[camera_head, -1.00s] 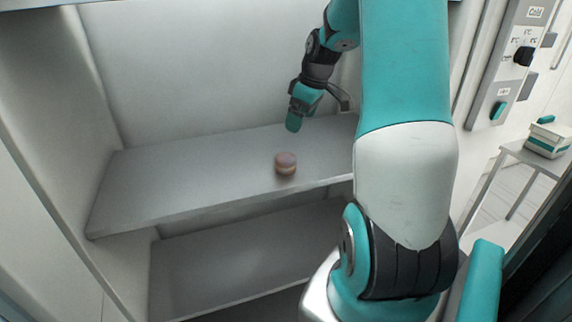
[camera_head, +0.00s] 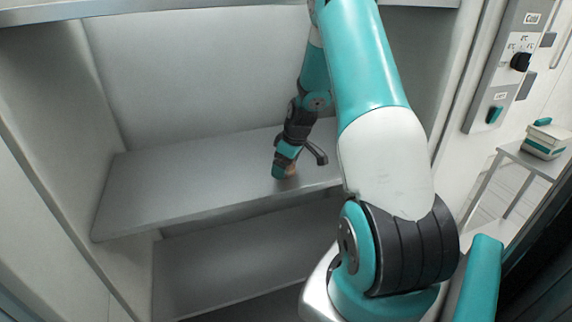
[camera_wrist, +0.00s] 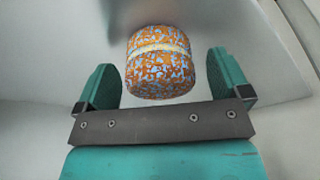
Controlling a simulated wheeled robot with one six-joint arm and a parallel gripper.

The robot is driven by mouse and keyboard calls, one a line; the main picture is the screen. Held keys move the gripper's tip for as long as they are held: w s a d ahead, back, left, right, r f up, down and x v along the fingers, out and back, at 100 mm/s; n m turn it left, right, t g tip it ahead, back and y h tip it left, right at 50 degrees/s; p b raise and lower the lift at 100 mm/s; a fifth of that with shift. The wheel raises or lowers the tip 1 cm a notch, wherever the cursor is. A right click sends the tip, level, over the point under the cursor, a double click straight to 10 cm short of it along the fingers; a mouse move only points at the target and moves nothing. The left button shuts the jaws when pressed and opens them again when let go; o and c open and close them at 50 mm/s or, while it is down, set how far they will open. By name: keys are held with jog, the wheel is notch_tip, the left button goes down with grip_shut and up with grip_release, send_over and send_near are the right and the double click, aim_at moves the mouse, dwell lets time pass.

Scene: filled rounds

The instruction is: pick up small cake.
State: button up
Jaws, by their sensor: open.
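The small cake (camera_wrist: 160,65) is round, with an orange and pale blue speckled surface and a light band around its middle in the wrist view. In the head view the cake (camera_head: 291,170) is mostly hidden behind my gripper (camera_head: 284,168), on the metal shelf (camera_head: 160,185). In the wrist view my gripper (camera_wrist: 170,83) is open, with one teal finger on each side of the cake. A gap shows between the cake and each finger, so it is not clasped.
The shelf sits inside a cabinet with a wall on its left and another shelf (camera_head: 235,265) below. The shelf's left part is bare. A control panel (camera_head: 507,65) and a table with a white and teal box (camera_head: 546,139) are at the right.

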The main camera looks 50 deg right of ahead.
jog(key=shift+f, duration=0.15)
jog(key=shift+c, duration=0.2)
jog(key=c, duration=0.7)
